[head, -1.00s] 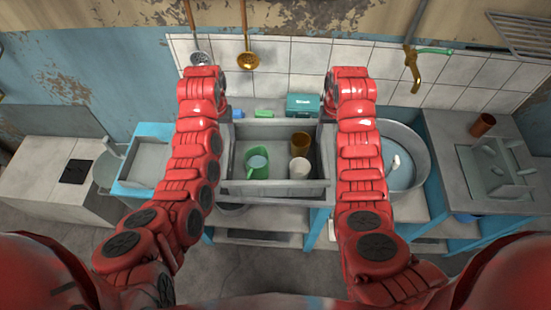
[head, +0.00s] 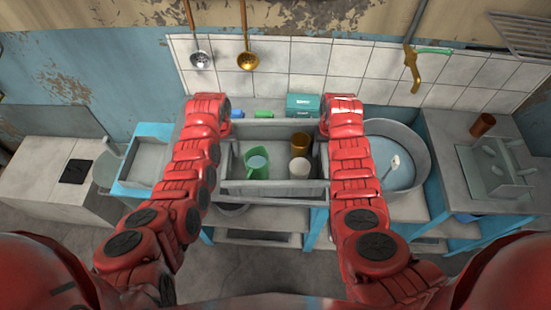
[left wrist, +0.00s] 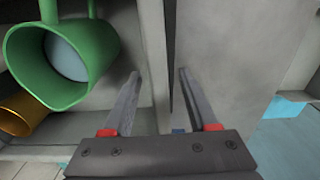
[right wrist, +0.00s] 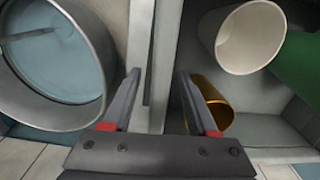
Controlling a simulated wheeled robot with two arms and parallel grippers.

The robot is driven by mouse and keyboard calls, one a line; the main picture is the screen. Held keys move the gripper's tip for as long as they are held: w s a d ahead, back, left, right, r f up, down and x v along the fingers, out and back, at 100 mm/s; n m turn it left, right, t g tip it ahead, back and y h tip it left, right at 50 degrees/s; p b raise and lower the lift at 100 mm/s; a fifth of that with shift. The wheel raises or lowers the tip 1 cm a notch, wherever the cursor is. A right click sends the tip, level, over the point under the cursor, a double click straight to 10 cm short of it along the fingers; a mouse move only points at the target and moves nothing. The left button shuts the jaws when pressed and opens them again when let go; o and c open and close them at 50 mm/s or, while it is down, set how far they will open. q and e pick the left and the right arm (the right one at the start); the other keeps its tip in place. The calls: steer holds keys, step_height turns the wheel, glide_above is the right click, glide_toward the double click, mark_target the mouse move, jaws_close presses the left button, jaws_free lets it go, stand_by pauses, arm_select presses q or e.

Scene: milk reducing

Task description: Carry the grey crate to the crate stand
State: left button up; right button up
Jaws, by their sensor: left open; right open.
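The grey crate (head: 272,188) sits on a worktop in the middle of the head view. It holds a green jug (head: 254,167), a brown cup (head: 300,143) and a white cup (head: 299,167). My left gripper (left wrist: 158,75) is open in the left wrist view, with its fingers on either side of the crate's side wall (left wrist: 152,40). My right gripper (right wrist: 160,75) is open in the right wrist view, its fingers on either side of the opposite wall (right wrist: 163,40). Contact with the walls cannot be told. In the head view both grippers are hidden by my arms. I cannot tell which surface is the crate stand.
A round metal basin (head: 418,140) with bluish liquid stands close right of the crate. A teal box (head: 303,105) lies behind it. A blue-edged unit (head: 148,160) and a low grey counter (head: 45,170) stand left. A dish rack (head: 495,170) is at right.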

arm_select(q)
steer(key=shift+c, duration=0.3)
arm_select(e)
steer(key=shift+c, duration=0.3)
arm_select(q)
jaws_close()
arm_select(e)
jaws_close()
stand_by(0.4)
